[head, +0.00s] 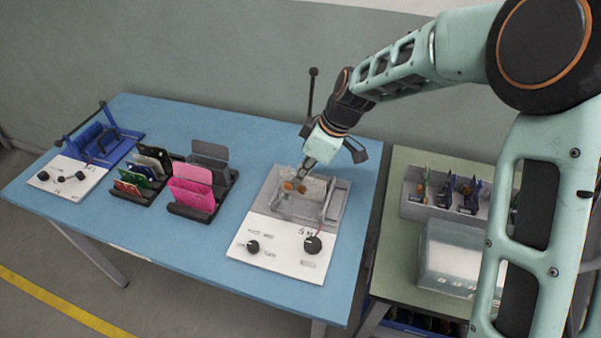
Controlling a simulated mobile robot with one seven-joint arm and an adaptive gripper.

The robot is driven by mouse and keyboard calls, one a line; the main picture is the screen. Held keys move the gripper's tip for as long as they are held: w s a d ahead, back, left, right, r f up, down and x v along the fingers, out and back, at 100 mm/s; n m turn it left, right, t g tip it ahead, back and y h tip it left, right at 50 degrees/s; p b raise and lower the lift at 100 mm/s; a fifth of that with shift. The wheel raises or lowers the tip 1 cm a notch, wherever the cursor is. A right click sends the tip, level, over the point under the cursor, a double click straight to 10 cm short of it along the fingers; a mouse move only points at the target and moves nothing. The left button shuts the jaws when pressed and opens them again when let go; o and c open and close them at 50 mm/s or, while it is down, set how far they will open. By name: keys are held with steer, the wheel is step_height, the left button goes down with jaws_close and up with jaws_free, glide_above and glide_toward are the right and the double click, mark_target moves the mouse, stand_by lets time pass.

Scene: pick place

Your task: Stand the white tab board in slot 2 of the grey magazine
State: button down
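My gripper (298,186) is low over the grey fixture at the middle right of the blue table, its orange-tipped fingers pointing down. A pale, whitish board (318,187) stands there beside the fingertips, partly hidden by them; I take it to be the white tab board. Whether the fingers are closed on it is too small to tell. A grey upright-walled holder (211,150) on a dark base, behind a pink one, looks like the grey magazine. It appears empty; its slot numbers are not readable.
The grey fixture has a white knob panel (270,262) and a raised black lever (312,92). A pink holder (193,197) and a dark rack with several coloured boards (137,181) stand left. A blue fixture (112,140) is far left. A grey bin (428,210) stands on the green table.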

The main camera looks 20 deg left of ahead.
steer(key=shift+f+b, duration=0.3)
steer(key=shift+f, duration=0.2)
steer(key=c, duration=1.7)
jaws_free()
steer(key=shift+r, duration=0.2)
steer(key=shift+p+v, duration=0.7)
steer(key=shift+v, duration=0.7)
